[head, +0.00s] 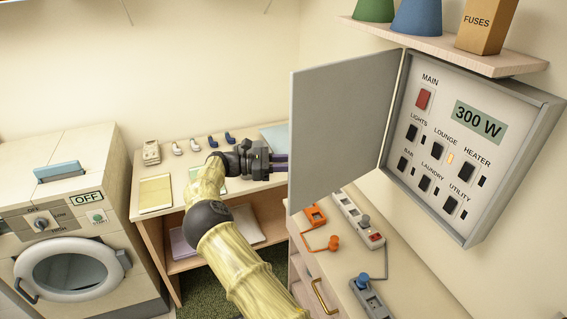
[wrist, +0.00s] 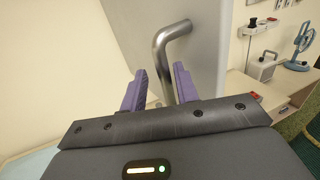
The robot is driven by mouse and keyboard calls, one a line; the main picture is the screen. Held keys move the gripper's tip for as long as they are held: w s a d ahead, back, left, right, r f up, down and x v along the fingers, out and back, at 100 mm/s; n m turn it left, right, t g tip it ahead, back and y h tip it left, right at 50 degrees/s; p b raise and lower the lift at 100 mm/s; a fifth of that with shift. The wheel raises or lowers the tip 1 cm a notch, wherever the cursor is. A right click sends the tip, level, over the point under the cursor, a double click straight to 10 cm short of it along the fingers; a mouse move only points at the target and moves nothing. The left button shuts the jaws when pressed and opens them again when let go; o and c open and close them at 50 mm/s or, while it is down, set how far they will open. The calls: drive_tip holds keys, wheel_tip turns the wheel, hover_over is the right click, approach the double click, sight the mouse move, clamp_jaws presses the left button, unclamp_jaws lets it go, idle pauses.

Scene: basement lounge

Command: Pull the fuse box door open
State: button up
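The fuse box (head: 485,95) hangs on the right wall in the head view, its switch panel fully exposed. Its grey door (head: 345,130) stands swung well out to the left. The bent metal door handle (wrist: 172,38) shows in the wrist view on the door face (wrist: 205,50); the head view hides it. My gripper (head: 284,163) is at the door's left edge, its tips partly hidden by it. In the wrist view my gripper's purple fingers (wrist: 160,85) are apart, with the handle's bar between them, nearer the right finger. A gap shows beside the left finger.
A shelf (head: 440,42) with cones and a FUSES box is above the fuse box. A low cabinet (head: 335,265) with power strips and plugs stands below. A desk (head: 155,160) and a washing machine (head: 65,225) stand left.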

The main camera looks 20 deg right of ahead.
drive_tip(key=b+v, duration=0.3)
drive_tip(key=v, duration=0.3)
drive_tip(key=shift+w+a, duration=0.25)
drive_tip(key=shift+a, duration=0.1)
drive_tip(key=shift+c, duration=0.4)
